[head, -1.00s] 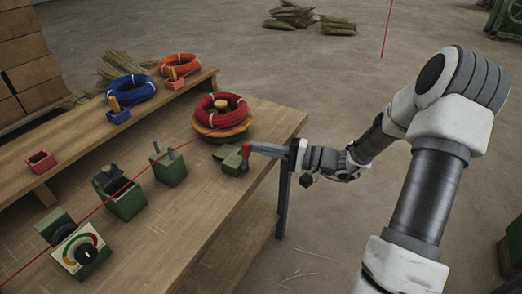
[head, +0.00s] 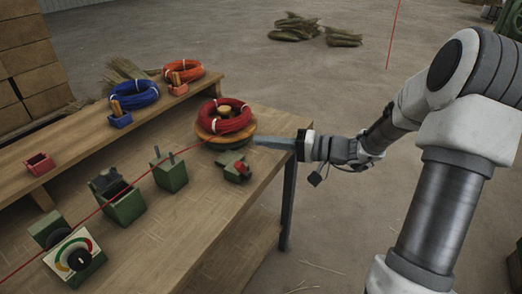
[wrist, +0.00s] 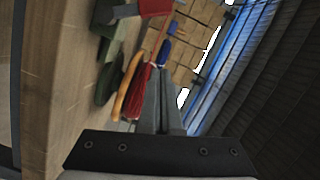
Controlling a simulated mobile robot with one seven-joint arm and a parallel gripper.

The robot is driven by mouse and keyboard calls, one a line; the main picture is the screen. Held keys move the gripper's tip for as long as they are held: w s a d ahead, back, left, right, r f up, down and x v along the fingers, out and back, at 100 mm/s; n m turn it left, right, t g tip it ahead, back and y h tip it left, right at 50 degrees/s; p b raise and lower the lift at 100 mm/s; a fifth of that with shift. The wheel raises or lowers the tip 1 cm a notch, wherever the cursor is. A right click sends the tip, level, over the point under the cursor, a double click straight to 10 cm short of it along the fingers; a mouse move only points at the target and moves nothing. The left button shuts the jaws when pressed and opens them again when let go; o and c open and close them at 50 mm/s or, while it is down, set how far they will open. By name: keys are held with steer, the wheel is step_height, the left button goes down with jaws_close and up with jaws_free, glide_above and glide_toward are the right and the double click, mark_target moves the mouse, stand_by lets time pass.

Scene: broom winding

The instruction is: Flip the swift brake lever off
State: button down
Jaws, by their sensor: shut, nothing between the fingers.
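The swift brake is a small green block (head: 228,164) with a red-ended lever (head: 243,169) at the table's right edge. The lever's red end points to the right, low beside the block. The swift (head: 205,126), a round wooden disc with a red wire coil (head: 226,115), stands just behind it. My gripper (head: 257,140) is shut and empty, above and to the right of the lever, apart from it. In the wrist view my shut fingers (wrist: 160,92) point toward the red coil (wrist: 139,88), and the lever's red end (wrist: 154,7) shows at the top edge.
Green stations (head: 170,173) and a dial box (head: 75,257) stand along the wooden table (head: 195,225). A raised shelf behind holds blue (head: 134,92) and orange (head: 183,72) coils. A red wire crosses the table to the swift. Floor right of the table is open.

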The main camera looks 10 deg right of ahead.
steer(key=p+v, duration=0.1)
steer(key=v, duration=0.9)
steer(key=shift+s+r, duration=0.15)
steer(key=shift+s, duration=0.05)
steer(key=shift+a, duration=0.15)
